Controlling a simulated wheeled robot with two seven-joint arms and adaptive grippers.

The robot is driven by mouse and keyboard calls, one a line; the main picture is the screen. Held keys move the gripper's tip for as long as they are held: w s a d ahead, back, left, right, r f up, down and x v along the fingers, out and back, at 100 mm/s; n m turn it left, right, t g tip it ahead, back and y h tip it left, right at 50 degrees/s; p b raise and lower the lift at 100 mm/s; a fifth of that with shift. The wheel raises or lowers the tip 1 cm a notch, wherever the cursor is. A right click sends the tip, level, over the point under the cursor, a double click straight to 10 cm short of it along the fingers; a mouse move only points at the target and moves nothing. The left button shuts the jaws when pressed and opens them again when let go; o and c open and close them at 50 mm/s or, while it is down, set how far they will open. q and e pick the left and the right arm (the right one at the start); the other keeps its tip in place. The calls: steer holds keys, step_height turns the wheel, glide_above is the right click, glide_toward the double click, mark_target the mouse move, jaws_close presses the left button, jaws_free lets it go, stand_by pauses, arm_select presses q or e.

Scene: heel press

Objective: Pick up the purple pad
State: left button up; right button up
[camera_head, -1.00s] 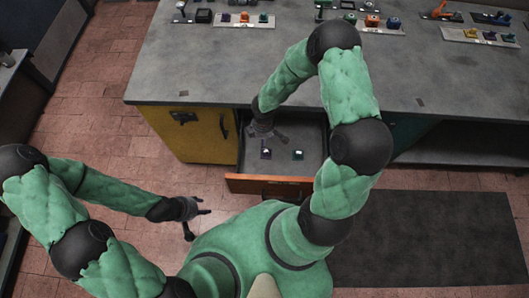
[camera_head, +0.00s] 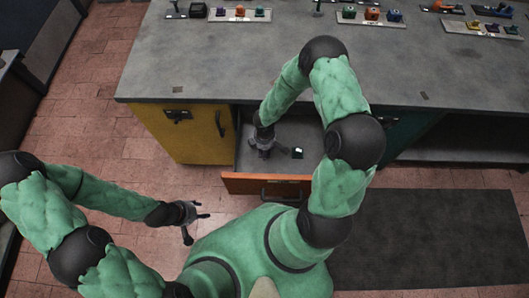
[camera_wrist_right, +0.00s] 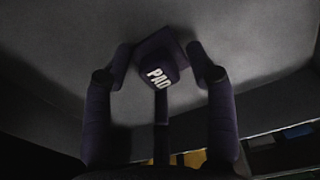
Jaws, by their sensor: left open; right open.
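The purple pad (camera_wrist_right: 160,58), a small dark block with white "PAD" lettering, lies on the drawer floor in the right wrist view. My right gripper (camera_wrist_right: 160,78) is open, with its fingers spread on either side of the pad; I cannot tell whether they touch it. In the head view my right gripper (camera_head: 265,147) is down inside the open drawer (camera_head: 312,132) and hides the purple pad. My left gripper (camera_head: 190,216) is open and empty, away from the drawer at the left, above the floor.
A second small block, dark green with a pale top (camera_head: 298,153), lies in the drawer right of my right gripper. The orange drawer front (camera_head: 245,184) stands near my body. The grey counter (camera_head: 220,60) overhangs behind, with trays of small parts (camera_head: 240,14) along its back.

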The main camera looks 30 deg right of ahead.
steer(key=shift+f, duration=0.25)
jaws_close()
